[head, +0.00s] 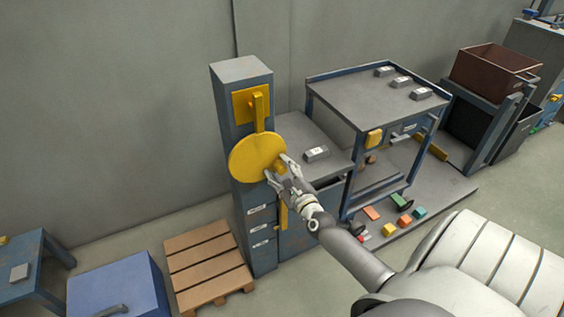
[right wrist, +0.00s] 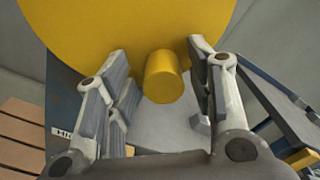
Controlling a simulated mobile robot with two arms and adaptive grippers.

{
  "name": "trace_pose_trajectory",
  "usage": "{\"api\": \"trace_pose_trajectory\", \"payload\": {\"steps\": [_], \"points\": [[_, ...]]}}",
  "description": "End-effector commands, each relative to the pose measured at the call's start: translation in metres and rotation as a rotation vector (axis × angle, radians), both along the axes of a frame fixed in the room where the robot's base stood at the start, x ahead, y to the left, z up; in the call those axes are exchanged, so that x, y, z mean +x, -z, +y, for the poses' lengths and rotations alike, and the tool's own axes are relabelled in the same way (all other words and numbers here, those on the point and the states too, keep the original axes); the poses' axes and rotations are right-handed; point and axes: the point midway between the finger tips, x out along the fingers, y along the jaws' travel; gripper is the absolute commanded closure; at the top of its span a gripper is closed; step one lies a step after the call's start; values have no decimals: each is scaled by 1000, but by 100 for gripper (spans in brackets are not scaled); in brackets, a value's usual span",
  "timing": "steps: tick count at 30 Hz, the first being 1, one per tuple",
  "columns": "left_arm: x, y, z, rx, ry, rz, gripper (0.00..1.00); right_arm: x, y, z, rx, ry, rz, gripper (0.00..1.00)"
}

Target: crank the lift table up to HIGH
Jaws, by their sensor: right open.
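A yellow crank disc (head: 252,155) is mounted on the front of a blue-grey column (head: 240,72). Its yellow round knob (right wrist: 166,77) sticks out toward my right wrist camera. My right gripper (head: 278,168) is at the disc's lower right edge, open; in the right wrist view its fingers (right wrist: 160,60) stand either side of the knob with gaps showing. Several white labels (head: 257,209) run down the column; the upper one, partly hidden in the right wrist view (right wrist: 62,133), starts with "HI". A grey-topped table (head: 292,128) beside the column carries a grey block (head: 316,153). My left gripper is out of view.
A blue-framed bench (head: 345,92) with several grey blocks stands to the right. Coloured blocks (head: 389,230) lie on the grey platform below. A brown bin (head: 495,70) is farther right. A wooden pallet (head: 207,264) and blue box (head: 112,285) are at lower left.

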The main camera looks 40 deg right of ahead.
Motion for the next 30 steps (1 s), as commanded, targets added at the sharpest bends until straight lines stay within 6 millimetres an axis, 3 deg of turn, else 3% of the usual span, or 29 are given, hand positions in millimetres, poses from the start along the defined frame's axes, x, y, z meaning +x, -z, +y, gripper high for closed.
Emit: {"api": "trace_pose_trajectory", "payload": {"steps": [7,21,30], "points": [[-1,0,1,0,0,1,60,-19,0,4,-1,1,0,51],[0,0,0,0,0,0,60,-97,1,23,1,-1,3,51],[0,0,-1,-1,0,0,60,-117,0,28,0,-1,2,51]]}}
